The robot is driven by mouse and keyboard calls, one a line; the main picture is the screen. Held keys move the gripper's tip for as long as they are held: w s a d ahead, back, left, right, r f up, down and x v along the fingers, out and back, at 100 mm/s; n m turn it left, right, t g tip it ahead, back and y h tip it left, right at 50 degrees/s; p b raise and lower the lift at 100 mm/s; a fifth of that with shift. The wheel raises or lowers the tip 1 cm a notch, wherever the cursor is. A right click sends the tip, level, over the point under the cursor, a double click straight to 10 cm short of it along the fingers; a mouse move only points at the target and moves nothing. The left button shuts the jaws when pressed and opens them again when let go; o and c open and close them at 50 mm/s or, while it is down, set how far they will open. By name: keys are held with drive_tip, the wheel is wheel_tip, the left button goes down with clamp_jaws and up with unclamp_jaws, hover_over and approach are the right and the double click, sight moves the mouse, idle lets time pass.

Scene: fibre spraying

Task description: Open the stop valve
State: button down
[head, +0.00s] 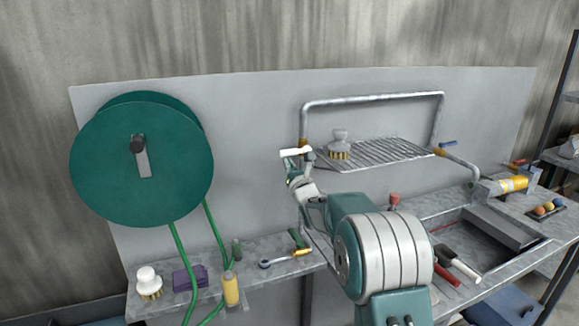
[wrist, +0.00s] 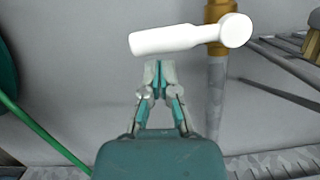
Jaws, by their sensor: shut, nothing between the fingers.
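The white lever handle (wrist: 190,38) of the stop valve lies nearly level across the upper part of the wrist view, its round hub at the right end. The hub sits in front of a vertical pipe with a brass-coloured fitting (wrist: 217,12). In the head view the white lever (head: 294,152) shows left of the pipe. My gripper (wrist: 158,66) is shut and empty, its fingertips just below the lever's middle in the picture. Whether they touch it I cannot tell. In the head view my gripper (head: 291,168) is small and partly merges with the wrist.
A wire rack (head: 380,151) with a brush (head: 339,146) is right of the lever. A blue-handled valve (head: 447,144) is on the pipe's right side. A green hose reel (head: 140,165) hangs left.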

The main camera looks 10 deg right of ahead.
drive_tip(key=shift+a+r+m+h, duration=0.1)
drive_tip(key=shift+r+m+h, duration=0.25)
drive_tip(key=shift+m, duration=0.55)
